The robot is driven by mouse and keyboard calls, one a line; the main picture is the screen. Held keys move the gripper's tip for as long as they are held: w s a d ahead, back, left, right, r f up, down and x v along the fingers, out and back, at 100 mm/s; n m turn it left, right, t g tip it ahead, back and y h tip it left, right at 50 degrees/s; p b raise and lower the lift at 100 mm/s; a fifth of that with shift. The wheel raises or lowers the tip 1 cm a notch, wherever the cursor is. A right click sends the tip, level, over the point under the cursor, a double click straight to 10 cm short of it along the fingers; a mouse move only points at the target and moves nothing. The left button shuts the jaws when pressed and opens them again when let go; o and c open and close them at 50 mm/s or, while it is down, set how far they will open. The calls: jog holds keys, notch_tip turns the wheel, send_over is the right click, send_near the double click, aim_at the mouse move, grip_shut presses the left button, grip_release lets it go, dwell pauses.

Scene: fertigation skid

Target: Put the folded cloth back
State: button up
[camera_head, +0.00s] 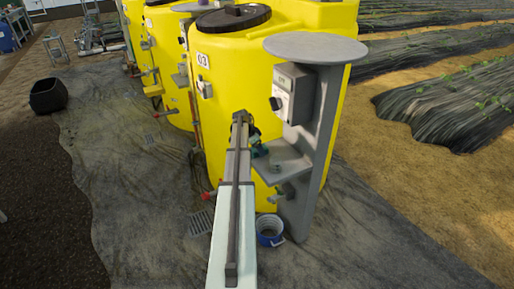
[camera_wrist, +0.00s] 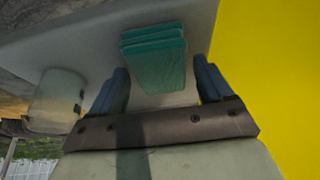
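The folded cloth (camera_wrist: 153,55) is a teal stack of several layers. In the wrist view it lies on a pale grey surface, just ahead of my gripper (camera_wrist: 160,68). The two dark blue fingers stand apart on either side of the cloth, with a gap visible at the right. I cannot tell whether the cloth's near end is between the fingertips or just beyond them. In the head view my arm reaches to the grey shelf (camera_head: 283,163) on the post, where small teal shapes show; my fingers are too small to make out there.
The yellow tank (camera_head: 232,75) stands close beside the shelf. A grey control box (camera_head: 292,92) is on the post above it, under a round grey top (camera_head: 315,48). A blue bucket (camera_head: 270,230) stands on the ground below. A pale cylinder (camera_wrist: 57,98) shows left of my gripper.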

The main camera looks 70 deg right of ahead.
jog(key=shift+o, duration=0.6)
jog(key=shift+r, duration=0.25)
jog(key=v, duration=1.1)
jog(key=shift+a+r, duration=0.15)
jog(key=shift+r, duration=0.2)
jog(key=shift+w, duration=0.15)
